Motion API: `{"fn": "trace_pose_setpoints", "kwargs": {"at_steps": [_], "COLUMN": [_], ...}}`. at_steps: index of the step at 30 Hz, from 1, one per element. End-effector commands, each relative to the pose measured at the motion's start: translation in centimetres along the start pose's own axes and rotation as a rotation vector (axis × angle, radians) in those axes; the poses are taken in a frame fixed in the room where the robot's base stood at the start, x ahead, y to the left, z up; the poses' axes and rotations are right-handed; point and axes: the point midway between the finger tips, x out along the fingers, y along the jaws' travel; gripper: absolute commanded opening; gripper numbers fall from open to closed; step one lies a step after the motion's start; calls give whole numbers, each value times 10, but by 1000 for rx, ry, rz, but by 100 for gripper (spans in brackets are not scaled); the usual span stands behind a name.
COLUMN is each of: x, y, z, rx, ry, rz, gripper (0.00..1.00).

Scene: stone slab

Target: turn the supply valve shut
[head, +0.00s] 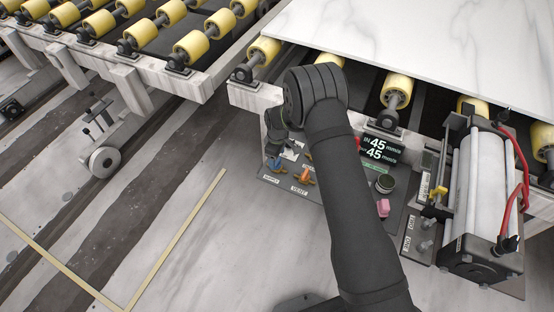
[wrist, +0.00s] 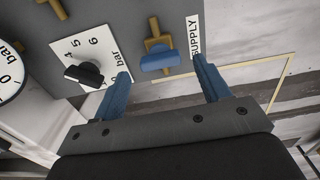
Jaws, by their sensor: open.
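The supply valve has a blue handle (wrist: 160,61) on a brass fitting (wrist: 155,30), next to the white SUPPLY label (wrist: 193,37). In the wrist view the handle lies sideways across the picture, at the end of the brass part. In the head view the blue handle (head: 273,163) sits at the left end of the dark control panel, partly under my wrist. My gripper (wrist: 161,66) is open, with one blue finger to each side of the handle and a visible gap at both ends. The fingers appear apart from the handle; their height above it is hard to judge.
An orange vent valve (head: 305,176) sits just right of the supply valve. A black knob (wrist: 84,74) on a bar scale is close to my left finger. A digital display (head: 381,149), pink part (head: 383,208) and a cylinder (head: 478,190) stand further right.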

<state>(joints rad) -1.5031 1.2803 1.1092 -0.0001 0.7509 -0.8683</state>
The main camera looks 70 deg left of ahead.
Motion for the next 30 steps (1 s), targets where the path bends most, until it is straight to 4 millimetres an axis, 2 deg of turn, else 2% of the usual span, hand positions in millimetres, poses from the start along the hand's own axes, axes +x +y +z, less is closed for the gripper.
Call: {"fn": "trace_pose_setpoints", "kwargs": {"at_steps": [12, 18, 24, 30], "x": [-98, -133, -148, -149], "y": [0, 0, 0, 0], "z": [0, 0, 0, 0], "rx": [0, -1, -1, -1], "ry": [2, 1, 0, -1], "rz": [2, 1, 0, -1], "gripper": [69, 69, 69, 69]}}
